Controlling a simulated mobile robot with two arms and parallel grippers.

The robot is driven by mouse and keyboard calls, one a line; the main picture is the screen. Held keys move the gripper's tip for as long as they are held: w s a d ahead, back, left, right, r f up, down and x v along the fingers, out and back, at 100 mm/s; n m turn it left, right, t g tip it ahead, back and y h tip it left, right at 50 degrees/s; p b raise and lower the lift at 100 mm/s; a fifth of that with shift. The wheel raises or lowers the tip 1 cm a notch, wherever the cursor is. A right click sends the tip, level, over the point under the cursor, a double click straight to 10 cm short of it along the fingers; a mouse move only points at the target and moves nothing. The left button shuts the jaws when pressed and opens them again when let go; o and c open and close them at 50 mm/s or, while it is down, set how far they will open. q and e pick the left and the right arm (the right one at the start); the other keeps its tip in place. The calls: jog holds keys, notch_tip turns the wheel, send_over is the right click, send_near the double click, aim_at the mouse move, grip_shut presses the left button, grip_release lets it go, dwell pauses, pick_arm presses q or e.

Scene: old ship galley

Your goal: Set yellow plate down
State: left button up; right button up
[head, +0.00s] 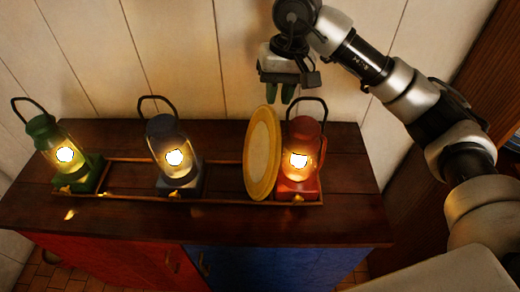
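The yellow plate (262,153) stands on edge, nearly upright, on the dark wooden cabinet top, within the low wooden frame. It is just left of the red lantern (304,173); I cannot tell whether they touch. My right gripper (281,94) points down above and behind the plate's top edge. Its two green fingers are apart with nothing seen between them, and they look clear of the plate. My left gripper is not in view.
A grey-blue lantern (178,154) stands left of the plate, and a green lantern (66,153) stands farther left. All lanterns are lit, with raised handles. The wooden cabinet top (230,222) is clear along the front. A plank wall (170,50) rises behind.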

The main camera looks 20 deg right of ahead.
aim_at(273, 114)
jog(key=shift+a+f+p, duration=0.2)
jog(key=shift+f+p, duration=0.15)
jog(key=shift+f, duration=0.85)
jog(key=shift+a+f+p, duration=0.2)
jog(key=shift+f+p, duration=0.1)
jog(key=shift+f, duration=0.9)
grip_shut()
jog(key=shift+r, duration=0.1)
